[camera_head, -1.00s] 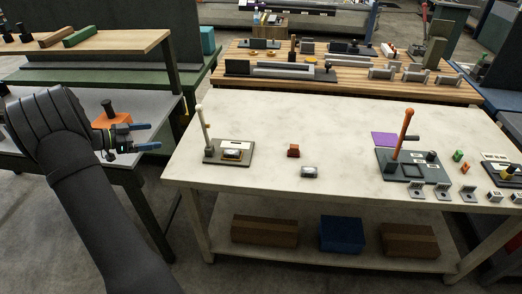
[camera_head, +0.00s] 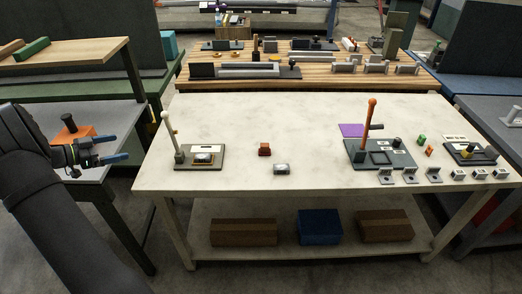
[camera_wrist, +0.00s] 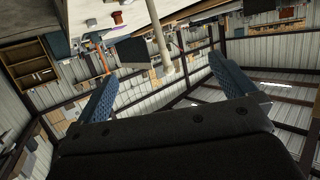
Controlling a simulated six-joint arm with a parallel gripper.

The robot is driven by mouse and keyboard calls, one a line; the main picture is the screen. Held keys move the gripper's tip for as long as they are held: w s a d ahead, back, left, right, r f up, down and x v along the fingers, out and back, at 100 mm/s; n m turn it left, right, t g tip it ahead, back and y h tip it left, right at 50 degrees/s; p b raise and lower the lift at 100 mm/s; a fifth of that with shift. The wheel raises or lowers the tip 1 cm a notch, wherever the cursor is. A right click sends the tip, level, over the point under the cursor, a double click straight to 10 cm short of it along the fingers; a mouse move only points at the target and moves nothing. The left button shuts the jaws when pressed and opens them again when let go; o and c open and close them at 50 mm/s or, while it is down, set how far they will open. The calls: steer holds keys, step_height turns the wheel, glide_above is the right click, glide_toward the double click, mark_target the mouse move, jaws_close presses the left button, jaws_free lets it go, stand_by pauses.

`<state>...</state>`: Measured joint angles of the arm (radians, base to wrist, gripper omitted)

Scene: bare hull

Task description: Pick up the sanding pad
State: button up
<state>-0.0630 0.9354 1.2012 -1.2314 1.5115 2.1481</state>
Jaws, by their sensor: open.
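No object is labelled as the sanding pad. An orange block with a black knob (camera_head: 72,132), possibly the pad, sits on the grey bench at the far left in the head view. A flat purple square (camera_head: 351,130) lies on the pale table. My gripper (camera_head: 120,147) is in front of the orange block in the picture, with its two blue fingers apart and pointing right. Whether it touches the block cannot be told. In the wrist view my gripper (camera_wrist: 165,85) is open with nothing held between its fingers.
Floor shows between the bench and the table.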

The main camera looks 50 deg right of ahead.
stand_by(0.4)
steer(key=c, duration=0.9)
steer(key=n+t+y, duration=0.4)
steer(key=n+y, duration=0.6)
steer(key=y, duration=0.1)
glide_toward(265, 145)
steer(key=x, duration=0.5)
steer(key=shift+w+a, duration=0.15)
steer(key=shift+w, duration=0.2)
steer(key=shift+s+d+x, duration=0.1)
steer(key=shift+x, duration=1.25)
steer(key=shift+s+d+x, duration=0.1)
steer(key=shift+s+x, duration=0.05)
steer(key=shift+x, duration=1.15)
